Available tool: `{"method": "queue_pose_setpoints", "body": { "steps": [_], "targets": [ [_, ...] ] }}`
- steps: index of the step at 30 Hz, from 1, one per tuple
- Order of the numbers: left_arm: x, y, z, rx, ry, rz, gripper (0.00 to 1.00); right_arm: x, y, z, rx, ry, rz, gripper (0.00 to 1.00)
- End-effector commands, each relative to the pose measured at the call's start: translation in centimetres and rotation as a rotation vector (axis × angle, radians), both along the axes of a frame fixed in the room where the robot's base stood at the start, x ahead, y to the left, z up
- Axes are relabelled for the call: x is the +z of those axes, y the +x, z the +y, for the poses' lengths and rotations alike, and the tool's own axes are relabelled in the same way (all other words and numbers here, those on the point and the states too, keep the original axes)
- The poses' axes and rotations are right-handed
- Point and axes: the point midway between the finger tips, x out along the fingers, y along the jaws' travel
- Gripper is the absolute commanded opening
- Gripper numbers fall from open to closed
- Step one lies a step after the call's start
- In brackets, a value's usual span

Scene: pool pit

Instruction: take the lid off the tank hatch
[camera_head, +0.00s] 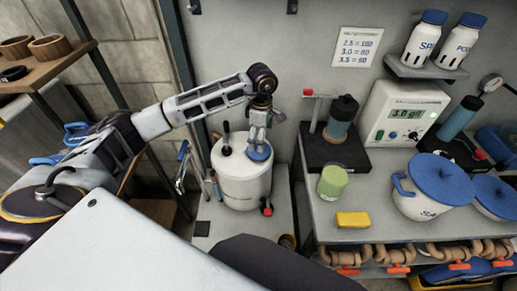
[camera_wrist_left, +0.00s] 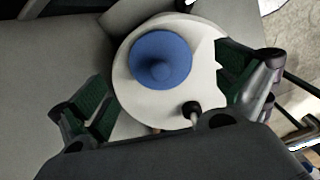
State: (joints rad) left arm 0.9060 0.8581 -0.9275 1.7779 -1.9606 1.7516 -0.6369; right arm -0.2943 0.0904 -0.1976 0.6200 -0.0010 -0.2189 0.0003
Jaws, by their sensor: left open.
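In the left wrist view the lid (camera_wrist_left: 150,72) shows a central knob and lies on the white tank top (camera_wrist_left: 208,50). My left gripper (camera_head: 258,143) is over the lid, pointing down. In the wrist view its fingers (camera_wrist_left: 166,98) are spread wide and empty, with the lid beyond and between them; I see no contact. My right gripper is not in view.
A black-topped post (camera_head: 226,138) rises from the tank top beside the lid. At right is a bench (camera_head: 330,215) with a green jar (camera_head: 332,181), a yellow block (camera_head: 352,219) and a white pot with a blue lid (camera_head: 424,187). A wooden shelf (camera_head: 45,75) stands at left.

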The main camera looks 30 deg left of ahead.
Motion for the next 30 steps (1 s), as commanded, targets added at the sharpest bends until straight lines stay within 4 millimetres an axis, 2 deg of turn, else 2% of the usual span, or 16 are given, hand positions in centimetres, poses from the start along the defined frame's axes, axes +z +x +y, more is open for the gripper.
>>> {"method": "queue_pose_setpoints", "body": {
  "steps": [14,30],
  "targets": [
    [-0.5,0.0,0.0,0.001,0.001,0.0,1.0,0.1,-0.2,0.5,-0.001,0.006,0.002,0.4],
    [-5.1,0.2,0.1,0.0,0.0,0.0,1.0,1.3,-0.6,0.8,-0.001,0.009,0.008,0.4]
  ]
}}
